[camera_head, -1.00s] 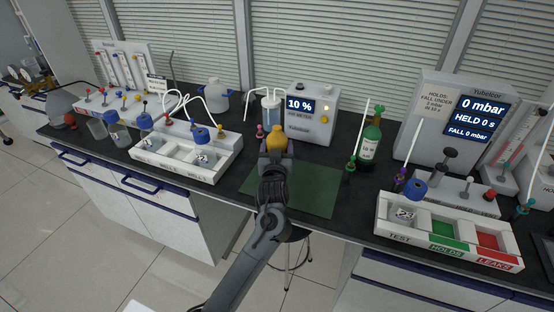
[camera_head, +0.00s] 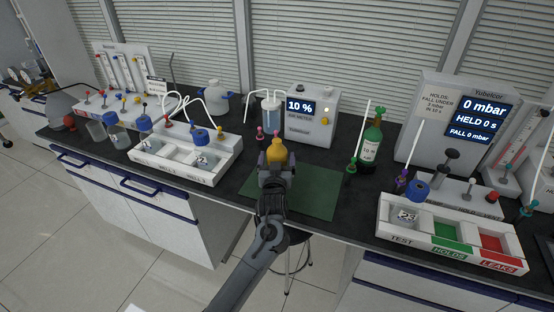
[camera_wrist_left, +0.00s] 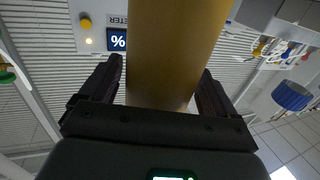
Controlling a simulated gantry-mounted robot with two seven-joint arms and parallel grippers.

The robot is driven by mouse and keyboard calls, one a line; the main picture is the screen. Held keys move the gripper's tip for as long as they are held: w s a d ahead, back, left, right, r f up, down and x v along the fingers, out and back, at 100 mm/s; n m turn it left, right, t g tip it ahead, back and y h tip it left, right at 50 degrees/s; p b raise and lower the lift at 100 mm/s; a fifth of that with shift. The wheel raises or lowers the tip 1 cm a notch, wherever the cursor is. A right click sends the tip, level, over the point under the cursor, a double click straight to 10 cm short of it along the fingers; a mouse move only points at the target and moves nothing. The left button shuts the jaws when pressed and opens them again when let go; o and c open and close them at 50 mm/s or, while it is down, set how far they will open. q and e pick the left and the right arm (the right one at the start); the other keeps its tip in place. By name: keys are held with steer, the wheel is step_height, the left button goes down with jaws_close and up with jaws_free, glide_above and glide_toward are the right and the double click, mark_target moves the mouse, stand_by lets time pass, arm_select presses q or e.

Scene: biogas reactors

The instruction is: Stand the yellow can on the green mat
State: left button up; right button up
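The yellow can (camera_head: 277,152) is in the middle of the head view, its narrower top showing above my left gripper (camera_head: 276,168). In the left wrist view the can (camera_wrist_left: 172,50) fills the space between the two dark fingers, and my left gripper (camera_wrist_left: 160,95) is shut on it. The can's lower part is hidden behind the gripper in the head view. The green mat (camera_head: 315,194) lies on the dark bench under and right of the gripper. I cannot tell whether the can touches it. My right gripper is not in view.
The air meter (camera_head: 310,118) and a clear cylinder (camera_head: 271,114) stand behind the can. A green bottle (camera_head: 370,142) stands to the right. A white tray (camera_head: 180,172) is on the left, a three-part tray (camera_head: 448,250) on the right. The mat's right part is clear.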

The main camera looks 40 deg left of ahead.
arm_select(q)
steer(key=shift+o, duration=0.6)
steer(key=shift+r, duration=0.2)
steer(key=p+v, duration=0.2)
steer(key=v, duration=1)
steer(key=s+d+f+m+g+h, duration=0.3)
steer(key=s+d+f+m+h, duration=0.2)
steer(key=s+d+f+h, duration=0.5)
steer(key=s+d+f+m+g, duration=0.1)
steer(key=s+f+m+g, duration=0.1)
steer(key=s, duration=0.8)
steer(key=s+d+f+m+g, duration=0.2)
steer(key=s+f+g, duration=0.2)
steer(key=s, duration=0.6)
steer(key=shift+d+f+g+h, duration=0.2)
steer(key=shift+f+g+h, duration=0.2)
steer(key=shift+g, duration=0.6)
